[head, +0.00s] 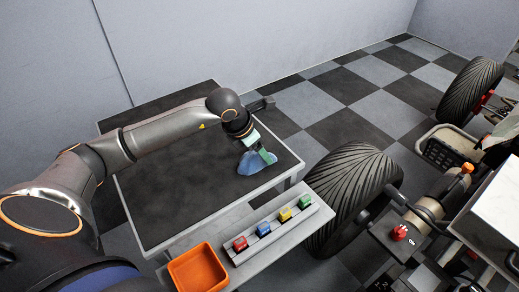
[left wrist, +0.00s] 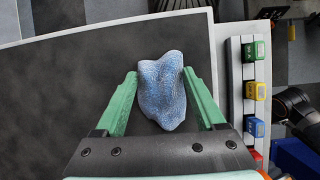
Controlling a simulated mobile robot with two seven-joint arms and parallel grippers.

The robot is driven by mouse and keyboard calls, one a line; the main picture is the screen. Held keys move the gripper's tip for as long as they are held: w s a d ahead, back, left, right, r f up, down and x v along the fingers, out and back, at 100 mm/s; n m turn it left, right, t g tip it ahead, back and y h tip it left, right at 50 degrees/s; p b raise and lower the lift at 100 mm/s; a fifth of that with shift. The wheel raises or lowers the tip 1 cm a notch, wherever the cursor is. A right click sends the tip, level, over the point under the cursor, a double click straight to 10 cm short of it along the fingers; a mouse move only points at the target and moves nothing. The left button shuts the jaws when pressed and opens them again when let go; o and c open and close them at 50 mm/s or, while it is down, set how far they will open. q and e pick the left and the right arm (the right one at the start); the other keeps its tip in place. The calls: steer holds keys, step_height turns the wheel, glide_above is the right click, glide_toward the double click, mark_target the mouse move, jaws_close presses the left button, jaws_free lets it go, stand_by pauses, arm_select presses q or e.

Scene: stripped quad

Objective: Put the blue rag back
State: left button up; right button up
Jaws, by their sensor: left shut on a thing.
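The blue rag (head: 257,163) lies at the right end of the dark-topped table (head: 170,190) in the head view. It also shows in the left wrist view (left wrist: 162,92), bunched up and speckled pale blue. My left gripper (head: 262,155) has its green fingers on either side of the rag. In the left wrist view the left gripper (left wrist: 160,88) is shut on the rag, with the fingertips against its sides. I cannot tell whether the rag touches the table top. My right gripper is not in view.
A grey rack (head: 278,230) with red, blue, yellow and green blocks stands at the table's near side. An orange bin (head: 198,268) sits beside it. A quad's large tyre (head: 355,195) is close on the right. Much of the table top is bare.

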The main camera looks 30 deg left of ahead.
mark_target(244, 164)
arm_select(q)
steer(key=o, duration=1.3)
steer(key=shift+r, duration=0.1)
steer(key=v, duration=1.2)
steer(key=shift+p, duration=0.3)
